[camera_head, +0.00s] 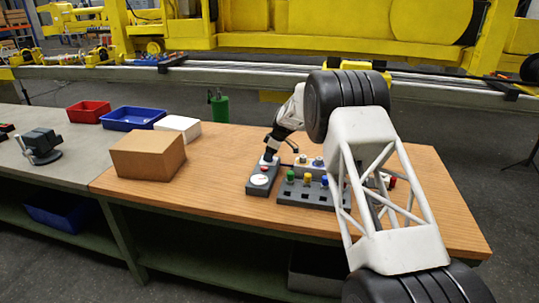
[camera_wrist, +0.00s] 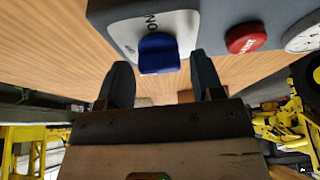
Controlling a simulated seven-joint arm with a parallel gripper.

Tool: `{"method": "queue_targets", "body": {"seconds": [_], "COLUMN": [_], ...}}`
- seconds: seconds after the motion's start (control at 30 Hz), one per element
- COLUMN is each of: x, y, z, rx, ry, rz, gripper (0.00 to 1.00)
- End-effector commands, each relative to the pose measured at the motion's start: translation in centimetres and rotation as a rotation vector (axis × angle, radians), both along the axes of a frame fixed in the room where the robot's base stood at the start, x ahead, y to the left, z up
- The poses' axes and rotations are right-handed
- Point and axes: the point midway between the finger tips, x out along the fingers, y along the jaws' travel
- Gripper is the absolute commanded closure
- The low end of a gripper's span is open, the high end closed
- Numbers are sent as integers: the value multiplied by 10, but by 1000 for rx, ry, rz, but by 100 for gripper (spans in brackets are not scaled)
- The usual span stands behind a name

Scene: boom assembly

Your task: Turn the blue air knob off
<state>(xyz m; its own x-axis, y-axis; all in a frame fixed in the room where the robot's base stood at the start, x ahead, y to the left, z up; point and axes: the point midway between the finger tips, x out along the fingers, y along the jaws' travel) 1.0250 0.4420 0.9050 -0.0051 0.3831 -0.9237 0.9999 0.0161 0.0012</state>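The blue air knob (camera_wrist: 158,54) sits on a white plate marked "ON" (camera_wrist: 128,34) on a dark grey box. In the wrist view, my gripper (camera_wrist: 161,62) is open, with one finger on each side of the knob. Gaps show between both fingers and the knob, so I see no clear contact. In the head view, my gripper (camera_head: 271,153) points down at the back end of the grey box (camera_head: 257,187) and hides the knob there.
The box also carries a red button (camera_wrist: 246,37) and a round gauge (camera_wrist: 303,36). Beside it stands a panel with green, yellow and blue buttons (camera_head: 308,190). A cardboard box (camera_head: 148,155) stands to the left. The wooden bench top (camera_head: 215,180) between is clear.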

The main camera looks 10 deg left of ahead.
Motion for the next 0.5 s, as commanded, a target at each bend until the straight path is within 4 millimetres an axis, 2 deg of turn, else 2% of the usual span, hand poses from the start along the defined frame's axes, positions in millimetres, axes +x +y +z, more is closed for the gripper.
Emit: {"method": "queue_targets", "body": {"seconds": [0.33, 0.5], "x": [0, 0], "y": [0, -3], "z": [0, 6], "rx": [0, 0], "ry": [1, 0], "rz": [-1, -1], "gripper": [32, 32]}}
